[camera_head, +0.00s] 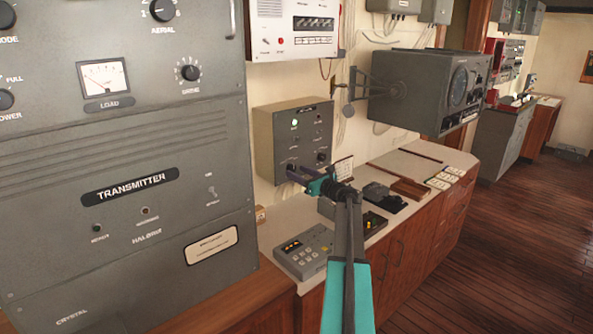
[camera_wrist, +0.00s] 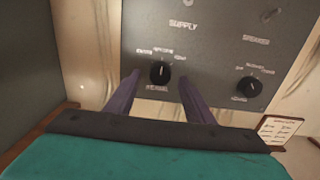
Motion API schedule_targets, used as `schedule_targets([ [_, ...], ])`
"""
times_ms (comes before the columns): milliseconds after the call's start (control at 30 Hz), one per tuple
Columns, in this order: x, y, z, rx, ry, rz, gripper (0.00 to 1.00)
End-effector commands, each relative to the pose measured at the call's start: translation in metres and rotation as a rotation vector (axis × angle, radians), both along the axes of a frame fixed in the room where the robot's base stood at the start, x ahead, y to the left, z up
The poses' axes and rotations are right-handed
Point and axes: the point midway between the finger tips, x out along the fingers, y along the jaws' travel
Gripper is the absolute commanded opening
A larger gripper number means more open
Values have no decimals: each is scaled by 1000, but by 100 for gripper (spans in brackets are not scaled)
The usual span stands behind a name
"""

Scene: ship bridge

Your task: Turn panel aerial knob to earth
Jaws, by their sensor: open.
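A small grey panel box (camera_head: 262,140) hangs on the wall, with a green lamp and two black knobs low on its face. Its lower left knob (camera_wrist: 159,73) lies between the tips of my gripper's purple fingers (camera_wrist: 158,78), with a gap on each side. My gripper (camera_head: 300,173) is open and close in front of the panel. The knob's white mark points roughly up in the wrist view. The small labels around it are too blurred to read surely. The lower right knob (camera_wrist: 248,87) stands clear of the right finger; in the head view it shows (camera_head: 321,156) too.
A big grey transmitter cabinet (camera_head: 150,130) stands at left, with its own knob (camera_head: 162,10) labelled AERIAL. A grey keypad unit (camera_head: 303,252) sits on the counter below my arm. A card (camera_wrist: 275,130) stands at the panel's lower right. A radar-like box (camera_head: 425,90) juts out at right.

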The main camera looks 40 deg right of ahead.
Motion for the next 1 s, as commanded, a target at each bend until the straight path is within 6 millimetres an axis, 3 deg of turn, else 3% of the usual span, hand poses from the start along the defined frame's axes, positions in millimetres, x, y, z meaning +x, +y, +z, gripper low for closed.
schedule_targets([
  [200, 16, -1, 0, 1, 0, 0, 48],
  [567, 17, -2, -1, 1, 0, -1, 48],
  [800, 17, -2, 0, 1, 0, -1, 10],
  [1000, 16, -1, -1, -3, 0, -1, 8],
])
